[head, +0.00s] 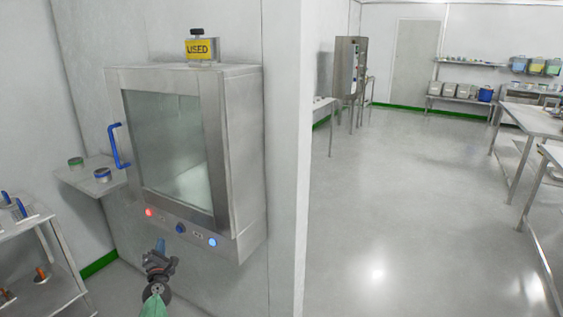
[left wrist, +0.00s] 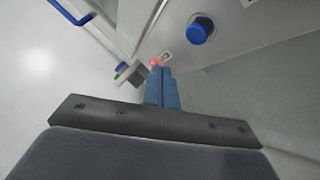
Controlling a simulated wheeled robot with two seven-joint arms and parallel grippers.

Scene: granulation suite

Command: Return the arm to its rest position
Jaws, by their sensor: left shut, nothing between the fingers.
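My left gripper (head: 161,245) is low in front of the wall-mounted steel cabinet (head: 245,150), below its control strip. Its blue fingers are together and empty, and they also show in the left wrist view (left wrist: 162,88). The cabinet door is closed, with a glass window (head: 168,140) and a blue handle (head: 117,146) on its left. A red light (head: 149,212), a blue knob (head: 180,228) and a blue-lit button (head: 213,242) are on the strip. The blue knob (left wrist: 200,30) looks close to the fingers in the wrist view. My right gripper is not in view.
A small wall shelf (head: 88,178) with two round containers is left of the cabinet. A steel rack (head: 30,222) stands at the lower left. Open floor (head: 400,200) lies to the right, with tables (head: 535,120) beyond.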

